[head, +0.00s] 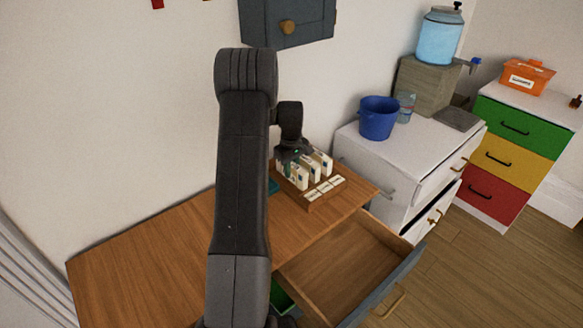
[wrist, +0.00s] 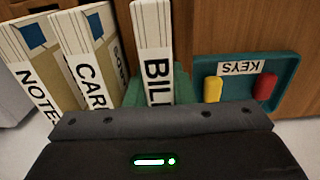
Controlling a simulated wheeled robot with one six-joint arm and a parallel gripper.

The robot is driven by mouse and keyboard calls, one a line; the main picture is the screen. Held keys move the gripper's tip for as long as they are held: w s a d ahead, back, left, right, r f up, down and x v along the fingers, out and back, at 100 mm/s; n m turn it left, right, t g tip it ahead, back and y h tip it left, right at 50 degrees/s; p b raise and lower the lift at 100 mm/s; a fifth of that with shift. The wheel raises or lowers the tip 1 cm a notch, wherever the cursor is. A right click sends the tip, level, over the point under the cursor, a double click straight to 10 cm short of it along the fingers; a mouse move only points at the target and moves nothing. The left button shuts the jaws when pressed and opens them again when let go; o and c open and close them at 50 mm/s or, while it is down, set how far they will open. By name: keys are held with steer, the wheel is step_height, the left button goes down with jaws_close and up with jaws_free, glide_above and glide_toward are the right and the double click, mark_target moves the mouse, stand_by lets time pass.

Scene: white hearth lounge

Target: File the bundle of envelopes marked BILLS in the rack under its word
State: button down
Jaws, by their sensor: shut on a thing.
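My gripper (head: 290,157) is at the wooden rack (head: 312,206), over its left end in the head view, shut on the BILLS bundle. In the wrist view the white BILLS bundle (wrist: 154,50) stands upright in front of my gripper, its last letter hidden. The NOTES bundle (wrist: 28,65) and the CARDS bundle (wrist: 92,60) stand to its left, their words partly cut off. In the head view several white bundles stand close together, and the words on the rack's front labels (head: 325,188) are too small to read. I cannot tell whether the BILLS bundle's lower end is in a slot.
A teal KEYS tray (wrist: 285,68) with a yellow and a red piece lies beside the rack. The desk (head: 150,262) is clear at left; its drawer (head: 345,262) is pulled out. A white cabinet (head: 400,160) with a blue bucket (head: 378,120) stands at right.

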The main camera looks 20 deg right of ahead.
steer(key=shift+f, duration=0.2)
steer(key=c, duration=1.3)
jaws_free()
steer(key=shift+o, duration=0.2)
steer(key=shift+r, duration=0.1)
step_height(320, 180, up, 12)
steer(key=shift+r+b, duration=0.1)
steer(key=shift+b, duration=0.65)
